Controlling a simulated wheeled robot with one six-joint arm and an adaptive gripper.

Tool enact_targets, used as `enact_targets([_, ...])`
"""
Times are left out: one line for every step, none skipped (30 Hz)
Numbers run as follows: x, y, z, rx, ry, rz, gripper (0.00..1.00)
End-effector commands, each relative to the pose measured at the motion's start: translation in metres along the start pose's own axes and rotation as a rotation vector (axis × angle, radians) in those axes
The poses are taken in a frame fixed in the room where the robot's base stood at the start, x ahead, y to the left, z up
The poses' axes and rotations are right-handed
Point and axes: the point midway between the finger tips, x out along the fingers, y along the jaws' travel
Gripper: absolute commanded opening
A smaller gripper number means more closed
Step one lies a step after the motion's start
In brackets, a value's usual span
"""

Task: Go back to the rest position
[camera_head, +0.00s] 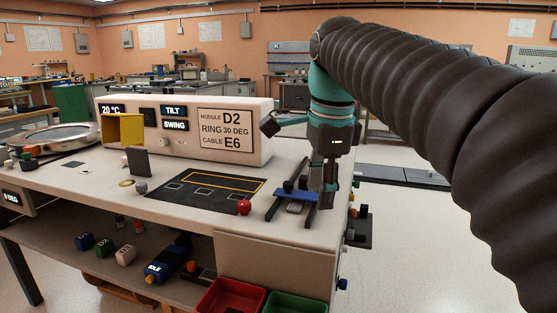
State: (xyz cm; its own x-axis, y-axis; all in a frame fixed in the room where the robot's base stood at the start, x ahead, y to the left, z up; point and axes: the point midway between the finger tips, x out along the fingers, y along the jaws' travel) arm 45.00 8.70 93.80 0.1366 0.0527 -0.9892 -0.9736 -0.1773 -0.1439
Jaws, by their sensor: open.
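My dark ribbed arm comes in from the right and bends down at a teal wrist. My gripper (328,188) points down at the right end of the white workbench (230,225). It is open, and I see nothing held in it. Whether the fingers touch anything there cannot be told.
A white console (185,125) reading D2, 30 DEG and E6 stands at the back. A yellow open box (123,129), black mat (205,190) and red knob (244,207) are on the bench. Red (231,297) and green (293,304) bins sit below.

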Motion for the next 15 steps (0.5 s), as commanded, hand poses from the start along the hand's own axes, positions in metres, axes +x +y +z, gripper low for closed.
enact_targets([0.005, 0.012, -0.006, -0.063, 0.003, -0.018, 0.51])
enact_targets([0.010, 0.018, -0.009, -0.112, 0.007, -0.030, 0.51])
enact_targets([0.017, 0.028, -0.014, -0.180, 0.012, -0.048, 0.51])
enact_targets([0.022, 0.035, -0.017, -0.234, 0.018, -0.061, 0.51])
enact_targets([0.028, 0.042, -0.020, -0.289, 0.025, -0.074, 0.51])
enact_targets([0.035, 0.052, -0.024, -0.362, 0.035, -0.091, 0.51])
enact_targets([0.042, 0.059, -0.027, -0.416, 0.044, -0.103, 0.51])
enact_targets([0.048, 0.067, -0.030, -0.471, 0.054, -0.115, 0.51])
enact_targets([0.057, 0.077, -0.034, -0.543, 0.068, -0.129, 0.51])
enact_targets([0.064, 0.085, -0.036, -0.597, 0.080, -0.140, 0.51])
enact_targets([0.071, 0.093, -0.039, -0.652, 0.093, -0.150, 0.51])
enact_targets([0.081, 0.103, -0.042, -0.725, 0.111, -0.162, 0.51])
enact_targets([0.089, 0.111, -0.044, -0.779, 0.126, -0.170, 0.51])
enact_targets([0.097, 0.119, -0.046, -0.833, 0.141, -0.177, 0.51])
enact_targets([0.108, 0.130, -0.049, -0.906, 0.163, -0.186, 0.51])
